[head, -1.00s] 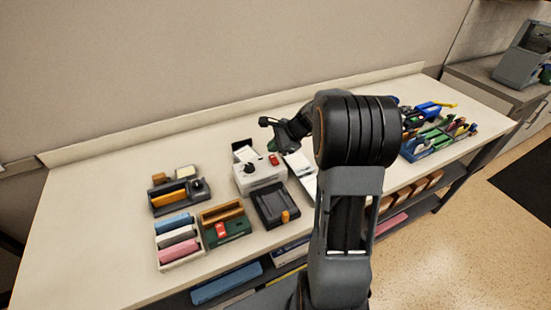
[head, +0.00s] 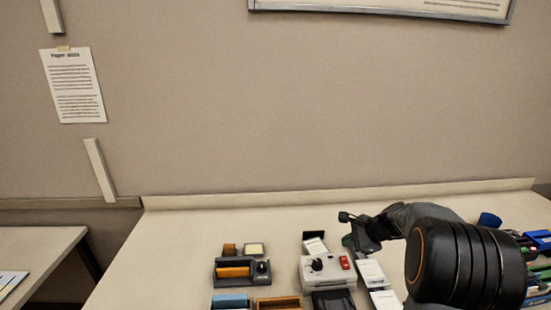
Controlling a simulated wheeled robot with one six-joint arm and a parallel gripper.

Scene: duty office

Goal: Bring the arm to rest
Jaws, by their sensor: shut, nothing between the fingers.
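My arm comes up from the lower right of the head view, with its large black ringed joint in front of the bench. My gripper (head: 350,222) is small and dark, shut with nothing in it. In the picture it shows just above and right of the white box with a black knob (head: 328,272). I cannot tell its exact height above the bench. My arm hides part of the bench's right side.
The long cream bench (head: 180,240) holds a dark tray with an orange block (head: 236,272), white cards (head: 372,272) and coloured items at far right (head: 540,240). A wall stands behind, with a pinned paper (head: 73,85). Another table (head: 40,245) is at left.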

